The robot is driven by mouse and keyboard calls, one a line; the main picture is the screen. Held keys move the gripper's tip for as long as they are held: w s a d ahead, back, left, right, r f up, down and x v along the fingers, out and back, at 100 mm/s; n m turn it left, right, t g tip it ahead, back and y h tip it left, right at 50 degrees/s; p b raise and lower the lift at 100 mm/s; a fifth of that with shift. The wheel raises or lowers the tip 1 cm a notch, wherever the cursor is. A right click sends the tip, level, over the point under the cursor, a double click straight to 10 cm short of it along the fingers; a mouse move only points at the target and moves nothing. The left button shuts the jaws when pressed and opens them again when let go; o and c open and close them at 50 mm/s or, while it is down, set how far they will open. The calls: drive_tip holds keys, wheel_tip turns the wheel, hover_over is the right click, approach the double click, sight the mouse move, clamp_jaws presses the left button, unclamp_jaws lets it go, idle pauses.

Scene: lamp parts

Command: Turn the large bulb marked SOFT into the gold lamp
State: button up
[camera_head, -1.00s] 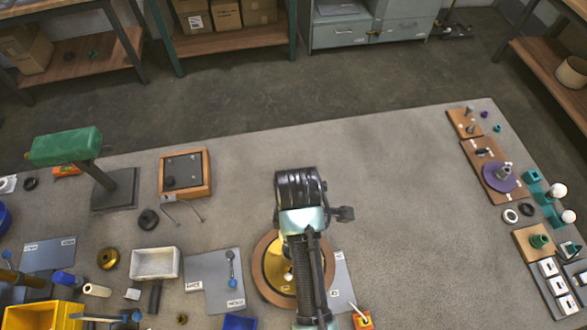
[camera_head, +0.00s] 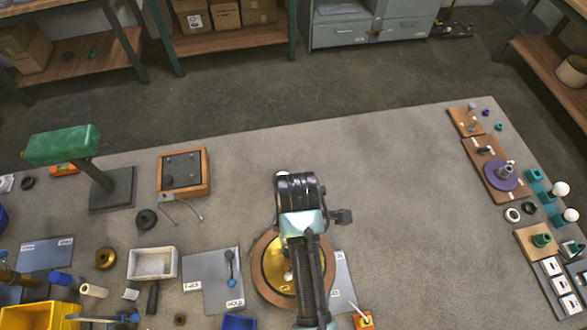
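The gold disc on a round wooden base (camera_head: 262,290), seemingly the gold lamp, stands at the front middle. My arm covers its right and centre parts, so its socket is hidden. A small pale spot shows on the gold beside the arm. The black end of my arm, with my gripper (camera_head: 300,187), is just beyond the disc; the fingers are hidden beneath it. A small white rounded edge (camera_head: 283,174) peeks out at its far side; I cannot tell what it is. Two white bulbs (camera_head: 559,189) (camera_head: 570,215) stand in teal holders at the far right. No SOFT marking is readable.
A green-headed lamp (camera_head: 62,145), a wooden-framed box (camera_head: 184,172) and a white tray (camera_head: 153,264) stand at left. A yellow bin (camera_head: 40,316) is at lower left. A purple disc (camera_head: 503,175) on a board is at right.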

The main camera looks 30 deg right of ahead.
drive_tip(key=shift+f, duration=0.6)
idle(1.6)
drive_tip(key=o, duration=0.4)
drive_tip(key=c, duration=0.4)
drive_tip(key=shift+s+f, duration=0.15)
drive_tip(key=shift+f, duration=0.1)
drive_tip(key=shift+p, duration=0.3)
drive_tip(key=shift+a+r+m+p, duration=0.1)
drive_tip(key=shift+m+p, duration=0.35)
drive_tip(key=shift+m, duration=0.35)
drive_tip(key=m, duration=0.2)
drive_tip(key=shift+m, duration=0.3)
drive_tip(key=shift+s+a+m, duration=0.1)
drive_tip(key=shift+m, duration=1.3)
